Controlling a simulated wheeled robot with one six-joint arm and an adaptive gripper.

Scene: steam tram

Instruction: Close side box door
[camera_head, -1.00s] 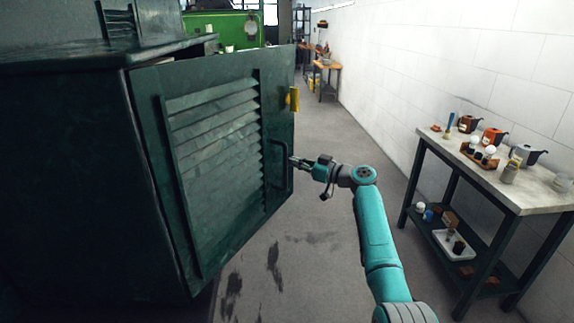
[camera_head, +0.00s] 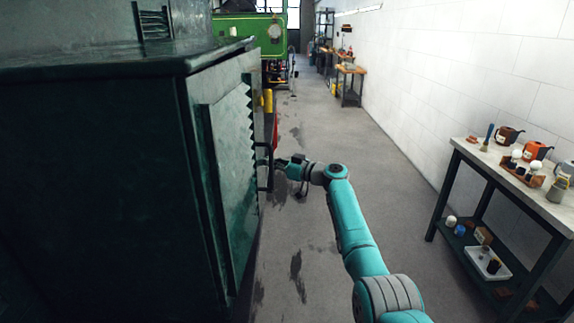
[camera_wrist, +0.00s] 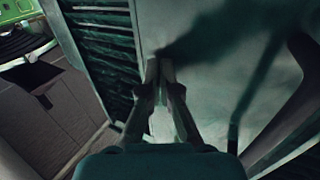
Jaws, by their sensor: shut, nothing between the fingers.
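The dark green louvred side box door (camera_head: 230,165) is on the left in the head view, seen at a steep angle. It lies close against the box (camera_head: 90,180); whether a gap remains cannot be told. Its dark bar handle (camera_head: 268,172) is at the right edge, with a yellow piece (camera_head: 267,100) above it. My gripper (camera_head: 278,162) is beside the handle. In the wrist view my gripper (camera_wrist: 160,68) has its fingers together, empty, at or very near the door's smooth panel (camera_wrist: 200,35), right of the louvres (camera_wrist: 105,50). Contact cannot be told for sure.
A workbench (camera_head: 500,172) with several cans and tools stands along the white wall at right. A green vehicle (camera_head: 240,35) and another bench (camera_head: 350,70) are farther back.

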